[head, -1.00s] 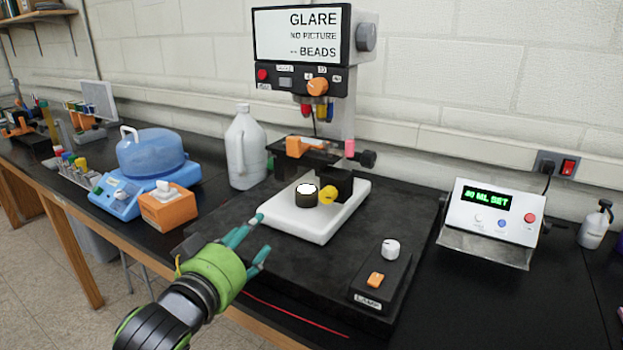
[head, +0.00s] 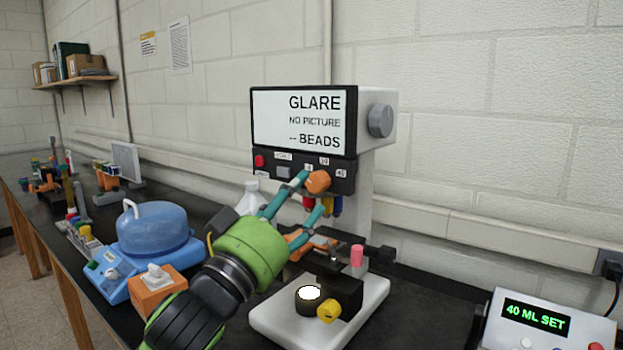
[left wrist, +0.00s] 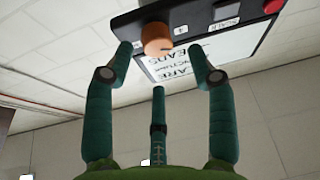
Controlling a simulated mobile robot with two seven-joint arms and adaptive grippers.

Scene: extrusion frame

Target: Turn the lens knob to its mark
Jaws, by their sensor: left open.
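The lens knob is an orange round knob (head: 318,181) on the dark front panel under the microscope's screen. Small white number labels stand around it, too small to read surely. My left gripper (head: 311,193) is raised in front of the panel, its teal fingers spread open just beside and below the knob. In the left wrist view the knob (left wrist: 156,38) sits ahead of the fingertips, between the left and right fingers and nearer the left one. I cannot tell whether a finger touches it. My right gripper is not in view.
The screen (head: 300,120) above reads GLARE, NO PICTURE, -- BEADS. A red button (head: 259,161) is left on the panel. Below are the stage with an orange part, a white base (head: 365,310) and a yellow knob (head: 329,312). A white jug (head: 250,197) stands behind my arm.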

